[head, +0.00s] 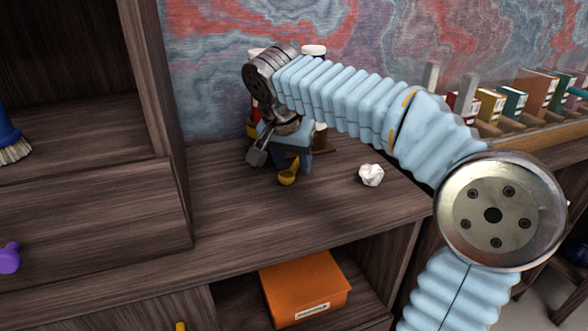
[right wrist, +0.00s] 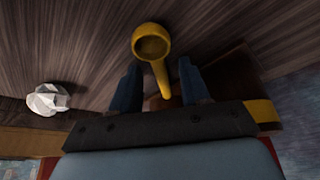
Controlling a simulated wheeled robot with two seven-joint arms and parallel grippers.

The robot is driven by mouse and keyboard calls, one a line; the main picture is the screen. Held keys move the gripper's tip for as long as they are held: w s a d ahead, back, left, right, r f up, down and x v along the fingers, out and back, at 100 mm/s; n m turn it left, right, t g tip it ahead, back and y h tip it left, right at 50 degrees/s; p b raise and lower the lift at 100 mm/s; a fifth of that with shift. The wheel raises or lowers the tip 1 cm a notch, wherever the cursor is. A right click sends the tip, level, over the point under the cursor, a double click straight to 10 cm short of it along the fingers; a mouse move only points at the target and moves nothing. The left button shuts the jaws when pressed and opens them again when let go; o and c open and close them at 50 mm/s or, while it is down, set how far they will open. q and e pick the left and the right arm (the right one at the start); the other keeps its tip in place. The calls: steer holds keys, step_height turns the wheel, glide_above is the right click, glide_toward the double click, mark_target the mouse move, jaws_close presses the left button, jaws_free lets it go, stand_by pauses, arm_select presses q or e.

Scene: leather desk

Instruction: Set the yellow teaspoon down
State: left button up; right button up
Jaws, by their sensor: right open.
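The yellow teaspoon (head: 288,177) shows at the desk top (head: 225,215), just below my right gripper (head: 288,162). In the right wrist view the teaspoon's bowl (right wrist: 152,45) lies beyond the fingertips, and its handle runs back between the two fingers. My right gripper (right wrist: 158,80) is open, with a gap on each side of the handle. My left gripper is not in view.
A crumpled white paper (head: 371,175) lies right of the teaspoon. White-lidded containers (head: 313,50) stand behind my right arm, partly hidden. A cabinet wall (head: 160,100) rises at the left. An orange box (head: 305,288) sits on the shelf below. The desk's front left is clear.

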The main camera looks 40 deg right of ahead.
jaws_close()
steer(key=shift+r, duration=0.1)
